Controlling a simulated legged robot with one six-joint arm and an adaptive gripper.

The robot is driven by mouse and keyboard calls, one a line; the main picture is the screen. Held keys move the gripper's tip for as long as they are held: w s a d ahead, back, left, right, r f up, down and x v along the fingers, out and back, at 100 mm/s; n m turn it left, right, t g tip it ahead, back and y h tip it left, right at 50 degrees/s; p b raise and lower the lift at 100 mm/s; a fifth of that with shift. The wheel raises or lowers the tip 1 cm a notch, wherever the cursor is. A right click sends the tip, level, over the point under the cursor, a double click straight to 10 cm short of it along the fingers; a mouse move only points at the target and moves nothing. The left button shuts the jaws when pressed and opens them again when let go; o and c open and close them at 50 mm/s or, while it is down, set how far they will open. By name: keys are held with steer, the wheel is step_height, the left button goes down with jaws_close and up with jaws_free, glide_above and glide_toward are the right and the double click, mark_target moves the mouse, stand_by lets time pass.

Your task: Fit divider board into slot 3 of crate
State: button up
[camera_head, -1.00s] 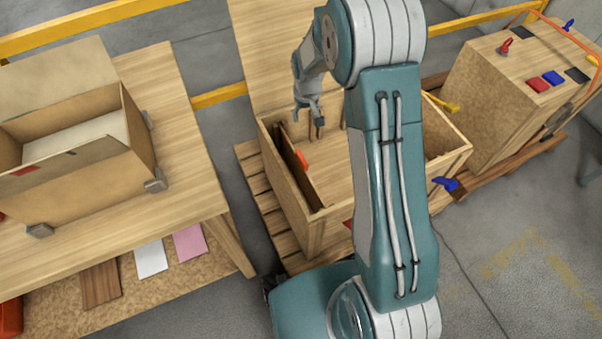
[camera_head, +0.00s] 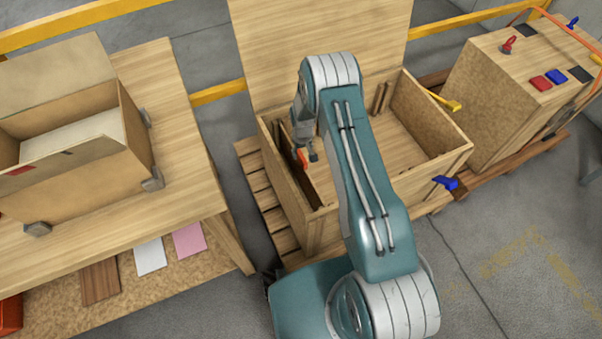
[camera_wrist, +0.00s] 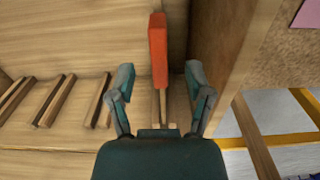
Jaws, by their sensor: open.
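The divider board (camera_head: 287,148) is a thin wooden panel standing near the left wall inside the open wooden crate (camera_head: 437,168). An orange-red grip (camera_head: 302,159) sits on its top edge. In the wrist view the orange grip (camera_wrist: 158,48) lies between the fingers, with a thin wooden edge below it. My gripper (camera_wrist: 160,78) is open, one finger on each side of the grip, with gaps to both. In the head view my gripper (camera_head: 306,150) is low over the board, partly hidden by my arm. Which slot is slot 3 cannot be told.
Paired wooden slats (camera_wrist: 52,100) line the crate wall; some also show at the back (camera_head: 381,97). The crate's middle and right are empty. Yellow (camera_head: 444,101) and blue (camera_head: 445,183) clamps sit at its right side. A table (camera_head: 185,180) with a cardboard box stands left.

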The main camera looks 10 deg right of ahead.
mark_target(301, 154)
steer(key=shift+w+f, duration=0.2)
steer(key=shift+f, duration=0.8)
steer(key=shift+w+f, duration=0.2)
steer(key=shift+f, duration=0.85)
steer(key=shift+w+f, duration=0.2)
steer(key=shift+f, duration=0.8)
jaws_close()
